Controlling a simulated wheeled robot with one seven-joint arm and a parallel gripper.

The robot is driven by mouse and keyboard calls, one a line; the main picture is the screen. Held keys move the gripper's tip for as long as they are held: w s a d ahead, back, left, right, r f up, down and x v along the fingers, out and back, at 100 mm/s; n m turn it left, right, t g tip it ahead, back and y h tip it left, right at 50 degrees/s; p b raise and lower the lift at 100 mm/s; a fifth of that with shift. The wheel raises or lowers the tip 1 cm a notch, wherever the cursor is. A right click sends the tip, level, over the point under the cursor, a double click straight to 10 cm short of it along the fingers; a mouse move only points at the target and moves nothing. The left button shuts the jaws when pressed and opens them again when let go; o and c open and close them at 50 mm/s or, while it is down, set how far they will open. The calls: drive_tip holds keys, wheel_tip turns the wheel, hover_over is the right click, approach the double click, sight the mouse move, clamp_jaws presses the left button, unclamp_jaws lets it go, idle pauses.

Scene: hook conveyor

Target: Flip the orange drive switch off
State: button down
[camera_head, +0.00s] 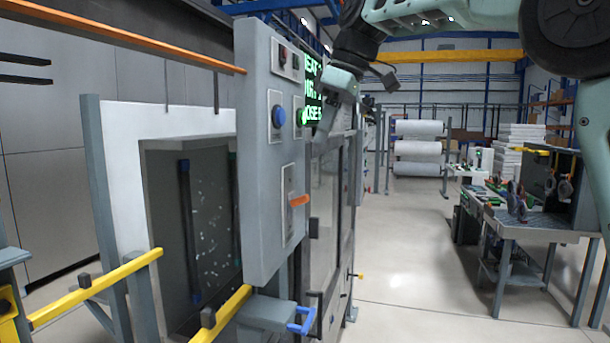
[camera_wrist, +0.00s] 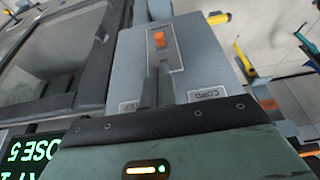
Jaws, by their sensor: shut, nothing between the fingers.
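The orange drive switch (camera_head: 299,201) is a short lever sticking out of a slotted plate on the grey control panel (camera_head: 262,218). It also shows in the wrist view (camera_wrist: 158,39), near the far end of its plate. My gripper is above the switch in the head view, close to the panel's upper part; its pale green body shows there, but I cannot make out the fingertips. In the wrist view my gripper (camera_wrist: 158,80) has its dark fingers together and empty. They point along the plate towards the switch, with a visible gap in the picture.
A green text display (camera_head: 314,85) is behind the panel. Yellow rails (camera_head: 95,290) and a blue handle (camera_head: 303,322) stand low in front.

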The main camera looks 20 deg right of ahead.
sight(306, 195)
drive_tip(key=shift+f, duration=0.15)
drive_tip(key=p+x, duration=0.2)
drive_tip(key=x, duration=0.7)
drive_tip(key=shift+w+a+f, duration=0.15)
drive_tip(key=shift+a+f, duration=0.05)
drive_tip(key=shift+f, duration=0.15)
drive_tip(key=shift+f, duration=0.1)
